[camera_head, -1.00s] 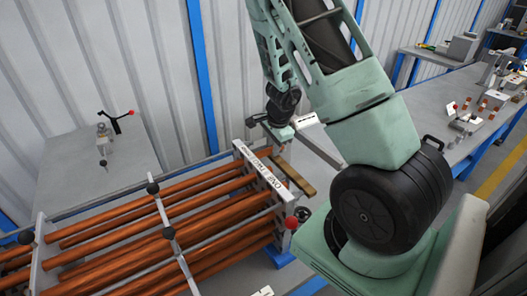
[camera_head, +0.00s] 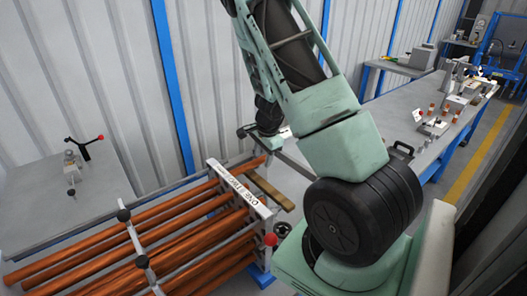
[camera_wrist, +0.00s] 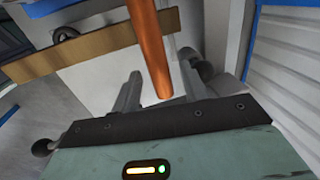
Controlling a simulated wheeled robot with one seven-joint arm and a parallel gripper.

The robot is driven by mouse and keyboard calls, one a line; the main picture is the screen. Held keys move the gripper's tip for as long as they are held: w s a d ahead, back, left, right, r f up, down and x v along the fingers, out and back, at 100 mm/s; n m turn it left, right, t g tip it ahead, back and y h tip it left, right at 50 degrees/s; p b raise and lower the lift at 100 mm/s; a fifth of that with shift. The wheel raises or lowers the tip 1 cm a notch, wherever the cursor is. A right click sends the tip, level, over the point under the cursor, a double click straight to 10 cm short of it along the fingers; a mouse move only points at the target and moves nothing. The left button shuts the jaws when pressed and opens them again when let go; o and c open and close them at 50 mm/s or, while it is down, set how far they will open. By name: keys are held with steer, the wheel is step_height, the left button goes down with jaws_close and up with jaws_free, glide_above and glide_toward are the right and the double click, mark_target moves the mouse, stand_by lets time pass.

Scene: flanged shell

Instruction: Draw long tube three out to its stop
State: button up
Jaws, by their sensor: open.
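Several copper tubes (camera_head: 190,238) lie side by side in a rack, running through its white lettered end plate (camera_head: 240,190). I cannot tell from the frames which tube is number three. My gripper (camera_wrist: 160,70) is open, and in the wrist view one copper tube (camera_wrist: 150,45) runs down between its two grey fingers. The tube's near end lies close to the gripper's dark palm bar, and no clear contact with the fingers shows. In the head view my gripper is just beyond the plate's far end, partly hidden by my arm.
A wooden strip (camera_head: 268,188) juts from the end plate, and also crosses the wrist view (camera_wrist: 90,48). A red knob (camera_head: 270,239) stands at the plate's near end. A grey table with a clamp (camera_head: 72,165) is at left; a long workbench (camera_head: 405,125) runs at right.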

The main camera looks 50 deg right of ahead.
steer(key=s+r+p, duration=0.1)
steer(key=s+r, duration=0.2)
steer(key=r, duration=1.4)
steer(key=shift+s+a+p, duration=0.15)
steer(key=shift+a+p, duration=0.15)
steer(key=shift+a, duration=0.15)
steer(key=a+f+n+g+y+b, duration=0.1)
steer(key=a+f+n+y+b, duration=0.15)
steer(key=a+n, duration=0.85)
steer(key=a+f+n+g+y+b, duration=0.1)
steer(key=a+f+n+b, duration=0.15)
steer(key=a, duration=1.65)
steer(key=s+a+f+n+h+b, duration=0.2)
steer(key=s+a+n+b, duration=0.2)
steer(key=s+a+n, duration=1)
steer(key=shift+s+f+n, duration=0.3)
steer(key=shift+s+n, duration=0.35)
steer(key=shift+s, duration=0.55)
steer(key=shift+a, duration=0.15)
